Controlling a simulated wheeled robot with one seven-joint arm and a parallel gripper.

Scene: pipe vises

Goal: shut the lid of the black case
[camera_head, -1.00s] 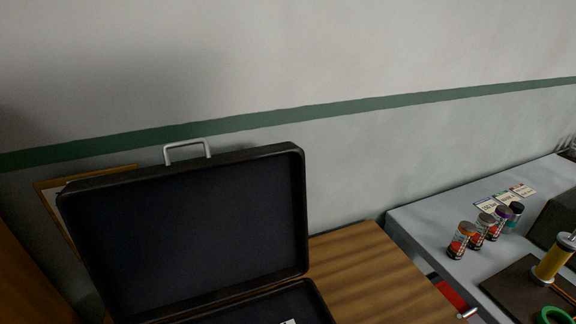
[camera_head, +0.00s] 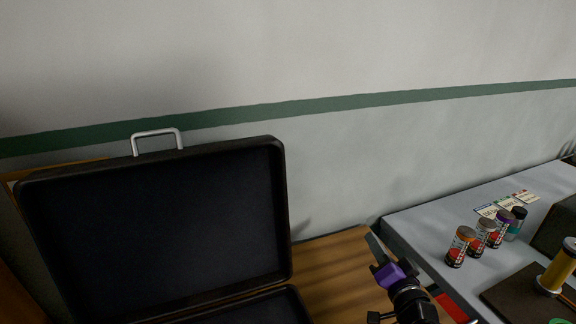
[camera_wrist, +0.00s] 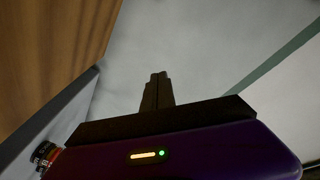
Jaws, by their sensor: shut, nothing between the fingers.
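The black case (camera_head: 152,222) stands open on a wooden surface in the head view. Its lid is raised upright, with a metal handle (camera_head: 157,133) on the top edge. Only a strip of its base (camera_head: 262,306) shows at the bottom of the picture. My gripper (camera_head: 373,243) is to the right of the case, over the wooden surface, apart from the lid. It is shut and empty. In the wrist view its closed fingers (camera_wrist: 157,90) point toward the grey wall, and the case is not seen there.
The wooden surface (camera_head: 325,266) to the right of the case is bare. A grey table (camera_head: 425,218) farther right holds several small jars (camera_head: 480,238), cards (camera_head: 508,203), a dark board (camera_head: 515,300) and a yellow cylinder (camera_head: 556,270). The wall is close behind the case.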

